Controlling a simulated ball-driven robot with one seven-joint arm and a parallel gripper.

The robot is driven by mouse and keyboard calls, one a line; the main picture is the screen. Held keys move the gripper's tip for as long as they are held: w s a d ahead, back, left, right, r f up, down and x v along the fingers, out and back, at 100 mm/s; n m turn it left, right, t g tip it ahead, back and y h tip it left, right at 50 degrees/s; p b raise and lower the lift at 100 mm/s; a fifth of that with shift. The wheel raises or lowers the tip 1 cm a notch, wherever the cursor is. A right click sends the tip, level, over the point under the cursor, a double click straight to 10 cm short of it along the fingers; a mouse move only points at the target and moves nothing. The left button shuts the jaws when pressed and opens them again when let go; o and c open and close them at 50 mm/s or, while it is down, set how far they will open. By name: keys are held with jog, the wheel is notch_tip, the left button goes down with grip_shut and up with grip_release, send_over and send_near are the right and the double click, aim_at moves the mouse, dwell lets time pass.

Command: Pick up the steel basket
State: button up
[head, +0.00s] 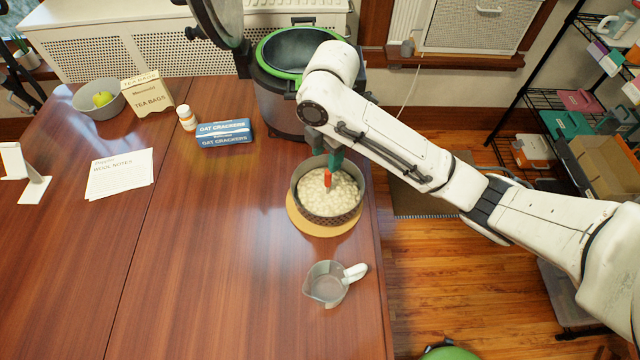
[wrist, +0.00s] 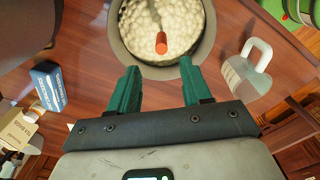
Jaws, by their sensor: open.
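The steel basket (head: 331,217) is a round grey vessel with a patterned wall, full of pale lumpy contents. It stands upright on a round tan mat (head: 299,222) near the table's right edge. A red-orange piece (head: 327,178) sticks up from the middle of the contents; it also shows in the wrist view (wrist: 161,43). My gripper (head: 326,156) has green fingers and is open, at the basket's far side in the head view. In the wrist view the open fingers (wrist: 160,72) point toward the basket's rim (wrist: 117,42), with nothing between them. I cannot tell whether they touch it.
A large green-rimmed pot (head: 268,92) stands open just behind the basket. A clear measuring jug (head: 325,284) stands in front. A blue cracker box (head: 224,132), a pill bottle (head: 186,118) and a paper (head: 120,173) lie to the left. The table's middle-left is clear.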

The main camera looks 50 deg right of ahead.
aim_at(328, 181)
jog(key=f, duration=0.1)
jog(key=f+b, duration=0.1)
jog(key=f, duration=0.1)
jog(key=d+f, duration=0.1)
jog(key=f, duration=0.1)
jog(key=shift+s+f+b, duration=0.15)
jog(key=shift+b, duration=0.25)
jog(key=shift+a+f+p, duration=0.15)
jog(key=shift+f+p, duration=0.1)
jog(key=shift+f, duration=1.2)
jog(key=shift+a+f+p, duration=0.15)
jog(key=shift+f+p, duration=0.05)
jog(key=shift+f, duration=1.2)
jog(key=shift+c, duration=0.2)
grip_shut()
